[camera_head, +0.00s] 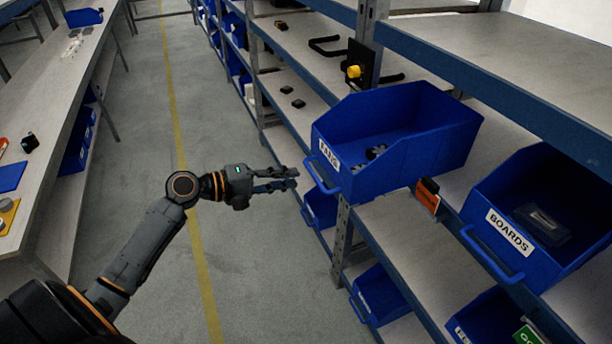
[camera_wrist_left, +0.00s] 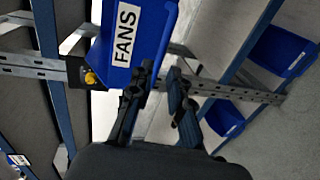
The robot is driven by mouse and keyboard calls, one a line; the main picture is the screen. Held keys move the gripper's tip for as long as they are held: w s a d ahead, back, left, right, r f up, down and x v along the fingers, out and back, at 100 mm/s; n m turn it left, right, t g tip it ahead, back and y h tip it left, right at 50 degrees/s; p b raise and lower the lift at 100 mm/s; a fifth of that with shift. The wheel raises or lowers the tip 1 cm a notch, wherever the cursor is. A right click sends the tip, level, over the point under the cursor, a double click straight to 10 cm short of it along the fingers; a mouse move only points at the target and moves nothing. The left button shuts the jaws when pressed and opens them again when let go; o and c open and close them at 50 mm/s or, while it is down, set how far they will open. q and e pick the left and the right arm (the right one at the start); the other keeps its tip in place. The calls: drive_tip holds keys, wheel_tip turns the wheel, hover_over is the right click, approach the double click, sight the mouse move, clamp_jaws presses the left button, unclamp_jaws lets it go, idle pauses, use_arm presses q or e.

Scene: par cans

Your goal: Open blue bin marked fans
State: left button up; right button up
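The blue bin labelled FANS (camera_head: 410,160) stands on the shelving at centre right in the head view. It has an open top, and a few dark fan-like parts (camera_head: 375,152) lie inside. Its blue front handle (camera_head: 321,178) faces the aisle. My left gripper (camera_head: 294,178) is just left of this handle, apart from it, with empty fingers. In the left wrist view, the FANS bin (camera_wrist_left: 150,38) is beyond the fingertips, its label upright along the picture. The left gripper (camera_wrist_left: 162,70) shows a gap between its fingers there. The handle is not clear in that view. My right gripper is not in view.
A blue BOARDS bin (camera_head: 520,250) stands to the right, with an orange tag (camera_head: 428,195) between the bins. More blue bins (camera_head: 378,293) sit on lower shelves. A workbench (camera_head: 60,110) runs along the left. The aisle floor (camera_head: 240,270) is clear.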

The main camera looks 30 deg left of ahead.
use_arm(q)
drive_tip(key=shift+v, duration=2.2)
drive_tip(key=s+a+f+n+g+y, duration=0.1)
drive_tip(key=a+f+y, duration=0.15)
drive_tip(key=f, duration=0.85)
drive_tip(key=a+f+n+g+y, duration=0.1)
drive_tip(key=a+f+y, duration=0.15)
drive_tip(key=f, duration=0.85)
drive_tip(key=s+f+m+g+y, duration=0.15)
drive_tip(key=s+f, duration=0.25)
drive_tip(key=f, duration=0.5)
drive_tip(key=s+f+m+g+y, duration=0.1)
drive_tip(key=s+f+g, duration=0.1)
drive_tip(key=s+f, duration=0.45)
drive_tip(key=s+d+f+m+g+y, duration=0.1)
drive_tip(key=s+d+f+m, duration=0.15)
drive_tip(key=s+f, duration=0.4)
drive_tip(key=s+d+f+m+g+y, duration=0.1)
drive_tip(key=s+d+f+g, duration=0.15)
drive_tip(key=s+f, duration=0.4)
drive_tip(key=s+d+f+m+g, duration=0.1)
drive_tip(key=s+d+f+m, duration=0.3)
drive_tip(key=s, duration=0.4)
drive_tip(key=s+d+f+m+g, duration=0.1)
drive_tip(key=s+d+f+m, duration=0.4)
drive_tip(key=s, duration=0.4)
drive_tip(key=d+f, duration=0.1)
drive_tip(key=d, duration=0.1)
drive_tip(key=shift+d+f, duration=0.15)
drive_tip(key=shift+d, duration=0.15)
